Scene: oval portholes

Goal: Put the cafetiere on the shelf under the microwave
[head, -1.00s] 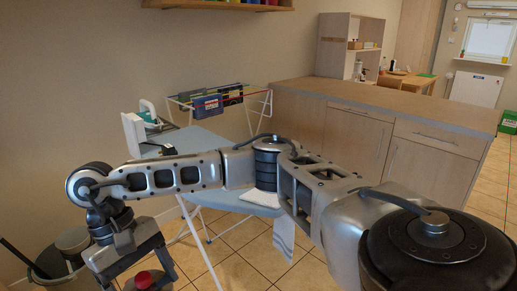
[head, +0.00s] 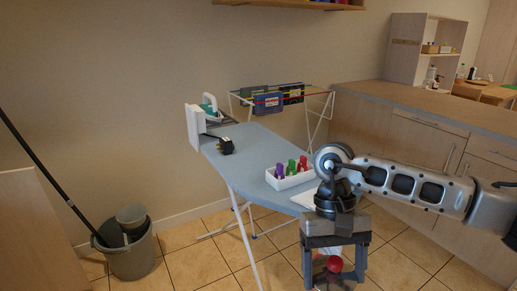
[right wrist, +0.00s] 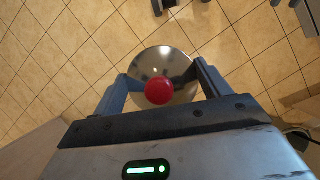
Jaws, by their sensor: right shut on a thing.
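The cafetiere (right wrist: 165,62) is a shiny silver round body with a red knob on top, seen from above in the right wrist view. My right gripper (right wrist: 160,84) is shut on it, with one finger on each side. In the head view my right gripper (head: 334,275) hangs pointing down at the lower right, and the cafetiere's red knob (head: 334,265) shows between its fingers. Most of the cafetiere's body is hidden or cut off there. I see no microwave and no shelf under one. My left gripper is out of view.
An ironing board (head: 255,155) with an iron (head: 209,104) and a white box of coloured bottles (head: 290,177) stands just behind the gripper. A drying rack (head: 280,97) is beyond it. A bucket (head: 128,250) stands at left. Wooden counters (head: 420,125) fill the right.

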